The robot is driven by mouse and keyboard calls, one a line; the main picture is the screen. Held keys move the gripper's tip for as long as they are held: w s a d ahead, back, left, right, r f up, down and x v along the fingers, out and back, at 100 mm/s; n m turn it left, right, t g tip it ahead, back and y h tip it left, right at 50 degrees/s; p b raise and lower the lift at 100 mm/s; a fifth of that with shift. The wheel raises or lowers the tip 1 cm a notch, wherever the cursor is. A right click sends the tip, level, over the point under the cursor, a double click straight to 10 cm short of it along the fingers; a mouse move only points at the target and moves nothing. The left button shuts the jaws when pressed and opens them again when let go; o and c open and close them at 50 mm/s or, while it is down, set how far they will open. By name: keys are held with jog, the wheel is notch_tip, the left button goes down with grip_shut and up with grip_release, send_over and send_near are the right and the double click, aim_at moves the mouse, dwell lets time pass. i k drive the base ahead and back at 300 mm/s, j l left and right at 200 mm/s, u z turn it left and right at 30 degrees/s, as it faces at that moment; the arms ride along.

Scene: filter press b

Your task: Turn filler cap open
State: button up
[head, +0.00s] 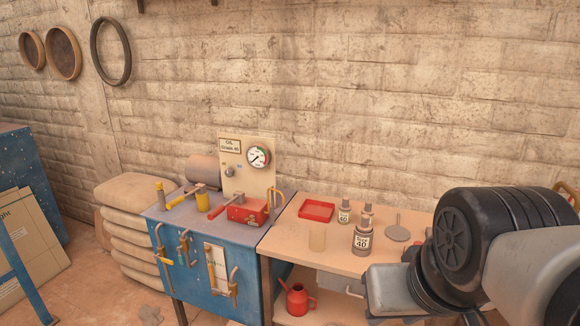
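A blue machine bench (199,280) stands at the left of centre in the head view. On its top is a short yellow cylinder (203,203) with a crossbar handle; it may be the filler cap, but I cannot tell for sure. A red box with a lever (247,211) sits at the right, before an upright panel (260,181) with a gauge and an oil grade 40 sign. My arm fills the lower right, well apart from the bench. My gripper's fingers do not show.
A wooden table (294,234) adjoins the bench, holding a red tray (316,210), a larger bottle (362,238), a smaller bottle (344,212) and a beige cup (317,238). A red oil can (298,301) stands below. Stacked sacks (139,190) lie left of the bench.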

aim_at(188, 190)
jog(key=i+j+z, duration=0.2)
jog(key=j+z, duration=0.2)
jog(key=j, duration=0.25)
jog(key=i+j+z, duration=0.2)
jog(key=j, duration=0.15)
jog(key=i+j+z, duration=0.15)
jog(key=j, duration=0.4)
jog(key=j+z, duration=0.15)
jog(key=j, duration=0.4)
jog(key=i+j, duration=0.1)
jog(key=j, duration=0.75)
jog(key=i+j, duration=0.15)
jog(key=j, duration=0.7)
jog(key=i+j+z, duration=0.1)
jog(key=j, duration=0.7)
jog(key=i+j, duration=0.1)
jog(key=j, duration=0.75)
